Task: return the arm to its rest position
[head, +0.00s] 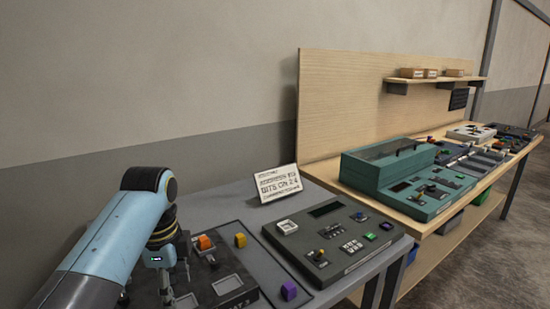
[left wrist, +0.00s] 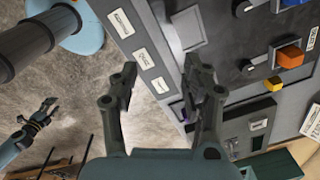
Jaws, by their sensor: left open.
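My left arm (head: 120,235) comes in from the left in the head view, bent at a black joint. My left gripper (head: 177,283) hangs down at the near table's console, partly cut off by the frame's lower edge. In the left wrist view the left gripper (left wrist: 163,82) has its two dark fingers apart with nothing between them. The console panel (left wrist: 235,95) lies to the right in that view, with the floor to the left. A small dark gripper (left wrist: 38,118), apparently my right one, shows at the far left; its jaw state is unclear.
The near console has orange (head: 205,243), yellow (head: 240,240) and purple (head: 289,290) blocks. A dark control box (head: 335,240) and a propped sign (head: 278,184) stand beside it. A teal console (head: 385,170) sits on the wooden bench to the right. Space above the consoles is clear.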

